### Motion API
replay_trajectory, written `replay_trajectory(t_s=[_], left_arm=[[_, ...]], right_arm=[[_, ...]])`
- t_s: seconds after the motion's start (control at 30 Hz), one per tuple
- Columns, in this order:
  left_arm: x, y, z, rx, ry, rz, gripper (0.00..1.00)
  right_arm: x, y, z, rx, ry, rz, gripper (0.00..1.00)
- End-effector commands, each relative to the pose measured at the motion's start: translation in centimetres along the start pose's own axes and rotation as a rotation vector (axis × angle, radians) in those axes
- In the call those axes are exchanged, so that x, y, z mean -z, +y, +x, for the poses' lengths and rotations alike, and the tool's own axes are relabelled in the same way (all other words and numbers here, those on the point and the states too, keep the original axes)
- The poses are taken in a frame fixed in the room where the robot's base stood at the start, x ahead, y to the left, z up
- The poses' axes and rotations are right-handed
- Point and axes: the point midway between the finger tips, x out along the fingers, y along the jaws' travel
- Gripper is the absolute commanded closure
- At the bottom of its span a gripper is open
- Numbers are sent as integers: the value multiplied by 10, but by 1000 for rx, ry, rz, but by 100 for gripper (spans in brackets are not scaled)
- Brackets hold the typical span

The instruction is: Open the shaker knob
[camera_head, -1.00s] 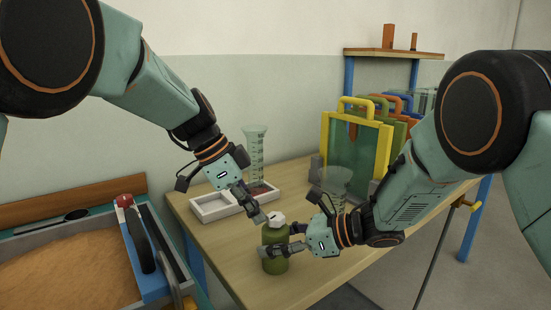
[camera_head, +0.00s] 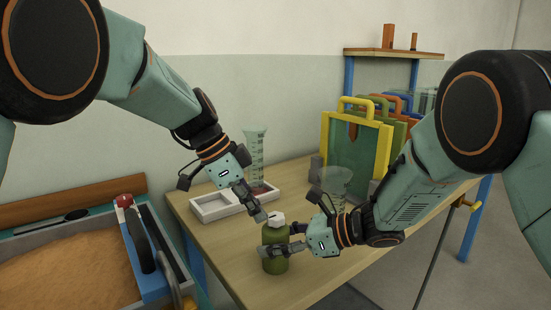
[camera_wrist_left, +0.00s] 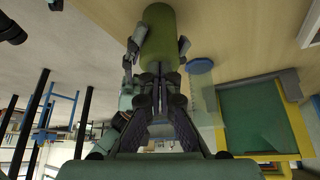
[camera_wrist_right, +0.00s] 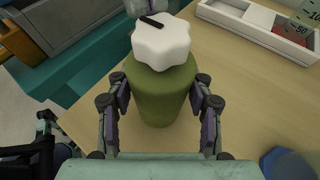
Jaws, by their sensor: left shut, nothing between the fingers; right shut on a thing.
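The shaker is a green bottle (camera_head: 275,265) standing upright on the wooden bench, with a white lobed knob (camera_head: 277,218) on top. My right gripper (camera_head: 283,240) is shut around the green body, one finger on each side. In the right wrist view the body (camera_wrist_right: 161,95) sits between the fingers, and the knob (camera_wrist_right: 161,42) bears a dark mark. My left gripper (camera_head: 262,215) is shut and empty, its tips close beside the knob's left side; I cannot tell whether they touch. In the left wrist view the green body (camera_wrist_left: 158,35) shows beyond the shut fingers, and the knob is hidden.
A clear cylinder (camera_head: 335,182) stands close behind my right gripper. A white divided tray (camera_head: 215,207) and another measuring cylinder (camera_head: 255,150) are at the back. Framed panels (camera_head: 355,145) stand at the right. A sand box (camera_head: 70,270) lies left. The bench front is clear.

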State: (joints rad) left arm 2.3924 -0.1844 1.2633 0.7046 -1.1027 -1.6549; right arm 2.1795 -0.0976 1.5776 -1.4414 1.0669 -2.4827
Motion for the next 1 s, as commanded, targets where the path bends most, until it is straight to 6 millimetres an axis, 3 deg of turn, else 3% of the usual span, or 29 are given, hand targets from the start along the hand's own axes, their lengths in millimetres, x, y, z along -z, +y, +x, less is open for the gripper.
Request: replay_trajectory(t_s=[0.27, 0.8, 1.0], left_arm=[[-6, 0, -4, 0, 1, 1, 100], [19, -1, -50, 2, 1, 1, 100], [23, 0, -57, 0, 0, 0, 100]], right_arm=[[0, 1, 0, -2, 0, -1, 85], [0, 0, 0, -1, 0, 0, 85], [0, 0, 0, 0, 0, 0, 85]])
